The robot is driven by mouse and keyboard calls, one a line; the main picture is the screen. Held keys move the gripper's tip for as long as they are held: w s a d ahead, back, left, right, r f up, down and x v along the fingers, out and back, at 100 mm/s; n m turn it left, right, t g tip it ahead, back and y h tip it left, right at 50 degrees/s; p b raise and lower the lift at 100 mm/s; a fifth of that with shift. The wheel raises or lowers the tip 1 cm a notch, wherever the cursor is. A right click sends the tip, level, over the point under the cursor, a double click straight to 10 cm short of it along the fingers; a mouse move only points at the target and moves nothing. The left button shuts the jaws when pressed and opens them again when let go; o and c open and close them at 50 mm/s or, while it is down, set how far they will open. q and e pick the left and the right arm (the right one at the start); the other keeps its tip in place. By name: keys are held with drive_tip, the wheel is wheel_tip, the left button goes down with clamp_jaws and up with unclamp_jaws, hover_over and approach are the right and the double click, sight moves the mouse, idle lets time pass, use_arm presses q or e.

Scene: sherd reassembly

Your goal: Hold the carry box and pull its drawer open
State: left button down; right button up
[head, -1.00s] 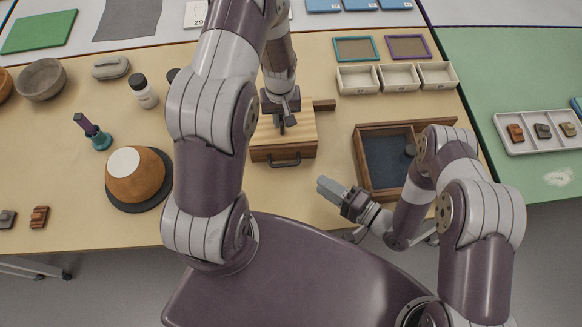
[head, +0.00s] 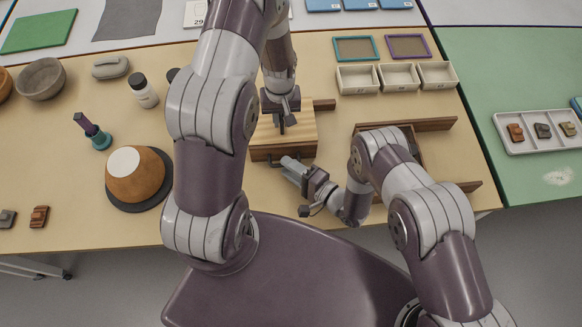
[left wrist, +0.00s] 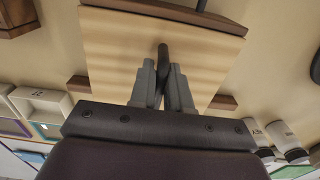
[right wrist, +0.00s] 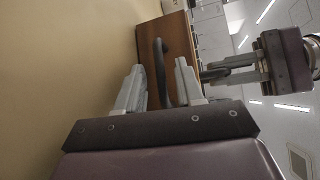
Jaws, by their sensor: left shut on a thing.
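The wooden carry box (head: 300,127) stands on the table with its drawer front (head: 260,154) facing me; the drawer looks shut. My left gripper (head: 283,120) is shut on the dark carry handle on the lid; the left wrist view shows this handle (left wrist: 163,52) between the fingertips. My right gripper (head: 288,163) is at the drawer front. In the right wrist view it is open (right wrist: 160,78), with the dark curved drawer handle (right wrist: 161,65) between its fingers and gaps on both sides. In the head view, its fingers partly hide the drawer handle.
A wooden tray (head: 440,124) stands right of the box, partly hidden by my right arm. An orange-brown bowl-like piece (head: 143,180) sits on a dark round base at left. White bins (head: 398,77) stand behind. Table between bowl and box is partly hidden by my left arm.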

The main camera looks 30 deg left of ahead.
clamp_jaws()
drive_tip(key=shift+d, duration=0.1)
idle(1.2)
